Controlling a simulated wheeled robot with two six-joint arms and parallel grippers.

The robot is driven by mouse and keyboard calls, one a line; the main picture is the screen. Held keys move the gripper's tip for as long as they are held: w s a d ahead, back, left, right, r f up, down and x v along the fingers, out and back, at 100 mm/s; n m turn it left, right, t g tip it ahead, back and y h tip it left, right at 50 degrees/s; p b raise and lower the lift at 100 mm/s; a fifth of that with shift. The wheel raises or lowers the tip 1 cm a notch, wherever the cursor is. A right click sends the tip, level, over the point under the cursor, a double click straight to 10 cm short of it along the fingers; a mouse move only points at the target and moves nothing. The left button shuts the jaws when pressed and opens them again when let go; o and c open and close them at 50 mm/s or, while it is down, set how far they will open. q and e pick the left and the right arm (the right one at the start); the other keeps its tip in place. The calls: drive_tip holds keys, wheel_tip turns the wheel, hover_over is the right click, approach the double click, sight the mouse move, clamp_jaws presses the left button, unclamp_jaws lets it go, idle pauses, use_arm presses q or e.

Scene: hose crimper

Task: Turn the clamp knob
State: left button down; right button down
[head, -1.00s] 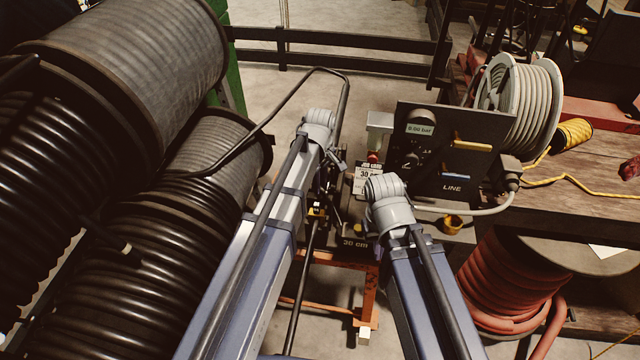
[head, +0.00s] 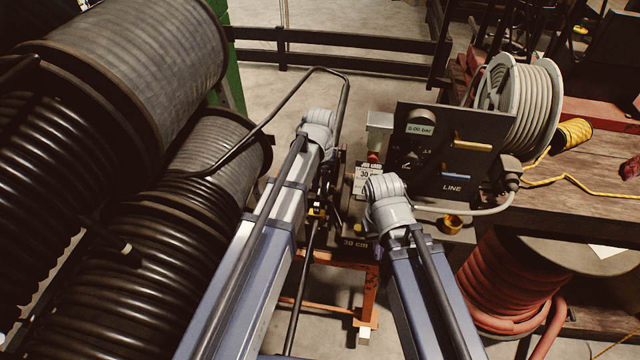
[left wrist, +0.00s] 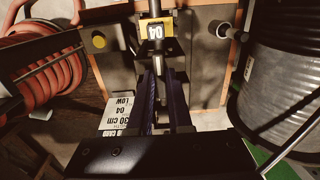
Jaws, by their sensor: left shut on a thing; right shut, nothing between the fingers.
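My left gripper (head: 328,182) points down over the machine.
A dark control panel (head: 446,181) with a dial stands right of the grippers. Large black hose reels (head: 135,60) fill the left. A red hose coil (head: 505,285) stands at lower right. An orange frame (head: 370,300) stands below the grippers, which are close together.

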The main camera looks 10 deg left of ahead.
sight(320, 187)
use_arm(q)
drive_tip(key=m, duration=1.1)
drive_tip(key=shift+m, duration=0.5)
idle(0.3)
drive_tip(key=c, duration=0.8)
unclamp_jaws()
drive_tip(key=shift+c, duration=0.2)
wheel_tip(320, 187, up, 8)
drive_tip(key=p, duration=0.8)
